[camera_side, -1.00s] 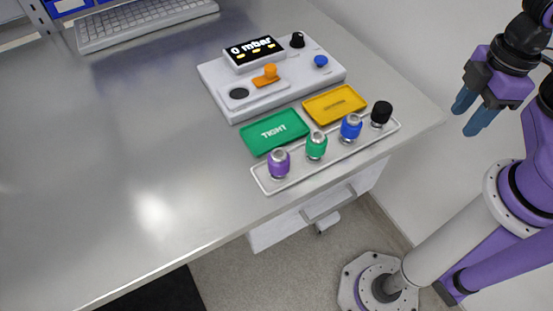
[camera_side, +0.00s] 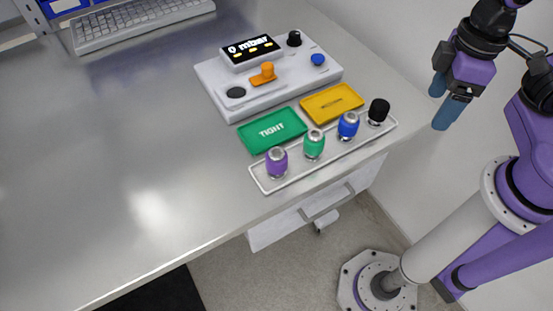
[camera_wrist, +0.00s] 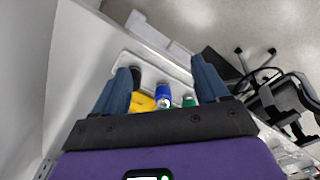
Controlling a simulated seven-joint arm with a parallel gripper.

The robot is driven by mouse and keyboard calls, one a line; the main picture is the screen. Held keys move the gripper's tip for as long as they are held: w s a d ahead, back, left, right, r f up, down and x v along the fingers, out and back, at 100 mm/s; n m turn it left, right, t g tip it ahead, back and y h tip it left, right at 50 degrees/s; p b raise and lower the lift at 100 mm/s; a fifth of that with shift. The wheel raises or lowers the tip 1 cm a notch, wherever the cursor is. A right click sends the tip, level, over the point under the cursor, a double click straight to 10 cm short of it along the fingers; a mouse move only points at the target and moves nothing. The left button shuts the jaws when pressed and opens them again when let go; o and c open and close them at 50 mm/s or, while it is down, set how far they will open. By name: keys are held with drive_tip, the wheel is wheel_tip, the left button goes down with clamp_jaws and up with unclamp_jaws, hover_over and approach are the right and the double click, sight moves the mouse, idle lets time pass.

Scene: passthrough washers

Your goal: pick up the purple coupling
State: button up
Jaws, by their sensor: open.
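The purple coupling (camera_side: 276,161) stands upright with a metal top at the left end of a shallow white tray (camera_side: 259,180) near the table's front edge. The green coupling (camera_side: 314,143), the blue coupling (camera_side: 348,125) and the black coupling (camera_side: 378,111) stand in a row to its right. My gripper (camera_side: 443,106) is open and empty, in the air at the right, well apart from the purple coupling. In the wrist view, the blue coupling (camera_wrist: 163,92) and part of the green coupling (camera_wrist: 189,101) show near my open fingers (camera_wrist: 162,84). I cannot make out the purple coupling there.
Behind the tray lie a green "TIGHT" dish (camera_side: 290,137) and a yellow dish (camera_side: 332,102). A white device (camera_side: 222,94) with a display and knobs stands behind them. A keyboard (camera_side: 142,18) is at the back left. The table's left and middle are clear.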

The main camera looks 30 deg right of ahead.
drive_tip(key=w+a+r+m, duration=0.3)
drive_tip(key=w+a+m, duration=0.5)
drive_tip(key=a+m, duration=0.5)
wheel_tip(320, 180, up, 2)
drive_tip(key=r+m, duration=0.1)
drive_tip(key=m, duration=1)
hover_over(276, 153)
wheel_tip(276, 153, down, 12)
drive_tip(key=shift+a+f, duration=0.1)
drive_tip(key=shift+a, duration=0.05)
drive_tip(key=shift+d+f, duration=0.2)
drive_tip(key=shift+f, duration=2.6)
drive_tip(key=shift+c, duration=0.3)
drive_tip(key=c, duration=1.2)
drive_tip(key=shift+r, duration=0.1)
